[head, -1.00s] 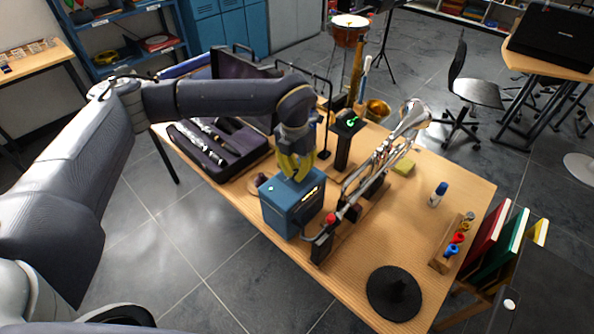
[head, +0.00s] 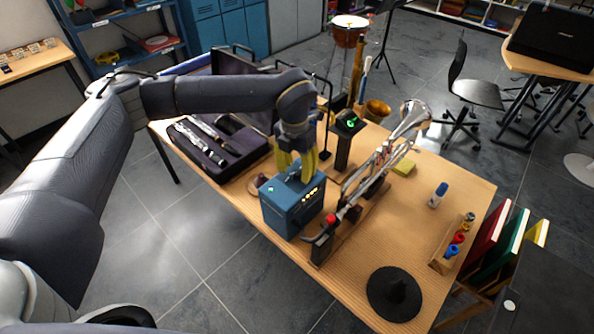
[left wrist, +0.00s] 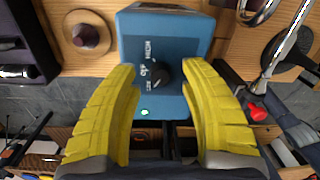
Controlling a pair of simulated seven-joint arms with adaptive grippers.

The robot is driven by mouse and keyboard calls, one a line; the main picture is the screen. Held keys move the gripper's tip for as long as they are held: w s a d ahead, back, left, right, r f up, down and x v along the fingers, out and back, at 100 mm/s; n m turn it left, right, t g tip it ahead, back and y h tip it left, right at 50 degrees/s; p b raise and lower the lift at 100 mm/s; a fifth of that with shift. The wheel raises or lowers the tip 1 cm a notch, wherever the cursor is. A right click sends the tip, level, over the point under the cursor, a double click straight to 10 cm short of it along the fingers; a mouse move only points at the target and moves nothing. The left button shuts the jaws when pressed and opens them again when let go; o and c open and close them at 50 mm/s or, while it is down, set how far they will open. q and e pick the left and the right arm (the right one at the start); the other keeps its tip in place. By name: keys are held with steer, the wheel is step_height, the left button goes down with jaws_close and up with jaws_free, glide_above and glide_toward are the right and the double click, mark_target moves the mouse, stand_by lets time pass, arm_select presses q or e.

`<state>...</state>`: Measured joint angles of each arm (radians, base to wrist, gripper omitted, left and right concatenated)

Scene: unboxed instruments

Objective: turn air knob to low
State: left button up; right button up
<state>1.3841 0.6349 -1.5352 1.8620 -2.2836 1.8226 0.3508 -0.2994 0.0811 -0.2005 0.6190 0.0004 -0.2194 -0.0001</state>
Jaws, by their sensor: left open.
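The blue box (head: 290,208) stands on the wooden table near its front edge, with a green light and a row of small lit marks. In the left wrist view the same blue box (left wrist: 190,35) has a black round knob (left wrist: 162,74) on its top. Small white lettering beside the knob appears to read HIGH, OFF and LOW; the knob's pointer is too unclear to read. My left gripper (head: 297,165) is over the box top. In the left wrist view its yellow fingers (left wrist: 160,70) are open on either side of the knob, with gaps. My right gripper is not seen.
A silver trumpet (head: 385,155) on a stand is close to the right of the box. An open instrument case (head: 190,155) lies to the left. A black round base (head: 394,293) and a peg rack (head: 440,262) stand at the right.

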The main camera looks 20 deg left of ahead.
mark_target(296, 171)
arm_select(q)
step_height(296, 171, up, 11)
steer(key=shift+a, duration=0.25)
steer(key=shift+w, duration=0.1)
stand_by(0.5)
